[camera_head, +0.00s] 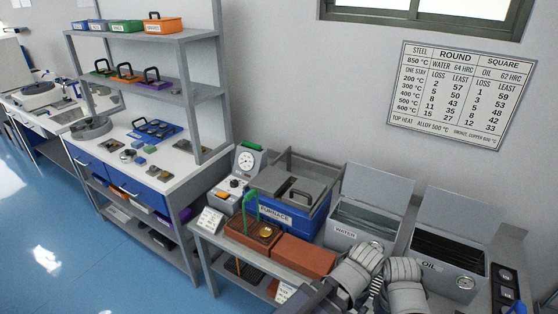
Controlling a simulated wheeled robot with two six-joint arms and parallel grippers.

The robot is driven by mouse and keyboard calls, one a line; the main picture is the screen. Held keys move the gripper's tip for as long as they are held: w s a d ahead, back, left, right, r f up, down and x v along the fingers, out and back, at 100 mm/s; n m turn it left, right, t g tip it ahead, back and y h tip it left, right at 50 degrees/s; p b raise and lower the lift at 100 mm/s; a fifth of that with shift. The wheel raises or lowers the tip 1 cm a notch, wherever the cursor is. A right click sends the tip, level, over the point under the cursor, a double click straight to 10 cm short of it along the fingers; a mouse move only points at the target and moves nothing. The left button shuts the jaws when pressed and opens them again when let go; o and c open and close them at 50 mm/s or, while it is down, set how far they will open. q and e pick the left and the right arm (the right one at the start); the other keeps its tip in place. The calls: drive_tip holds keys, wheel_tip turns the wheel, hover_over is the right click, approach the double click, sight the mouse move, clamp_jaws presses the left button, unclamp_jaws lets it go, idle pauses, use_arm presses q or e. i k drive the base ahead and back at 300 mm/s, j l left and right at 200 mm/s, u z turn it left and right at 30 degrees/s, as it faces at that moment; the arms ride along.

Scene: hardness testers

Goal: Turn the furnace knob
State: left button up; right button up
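The blue furnace (317,222) stands on the grey bench right of centre, labelled FURNACE, under a grey lid (283,181) with a dark handle. At its left is a pale control box (229,201) with a round dial gauge (246,160) above it. A small dark round part on the box's face looks like the knob (234,183); its setting is too small to read. An orange part (222,196) sits beside it. Grey links of my arms show at the bottom, right of centre, well away from the control box. No gripper fingertips can be made out.
In front of the furnace are a brown tray (239,236) with a green handle and a reddish-brown block (304,256). WATER (343,234) and OIL (428,266) tanks stand to the right with raised lids. A shelved workbench (180,163) stands left; blue floor is open in front.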

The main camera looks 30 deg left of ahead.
sight(234, 183)
drive_tip(key=u, duration=1.3)
drive_tip(key=z, duration=1.5)
drive_tip(key=i+j+u, duration=0.25)
drive_tip(key=j, duration=0.2)
drive_tip(key=i+j+u, duration=0.2)
drive_tip(key=j, duration=0.2)
drive_tip(key=i+j+u, duration=0.25)
drive_tip(key=j, duration=0.15)
drive_tip(key=k+j, duration=0.05)
drive_tip(key=k, duration=0.05)
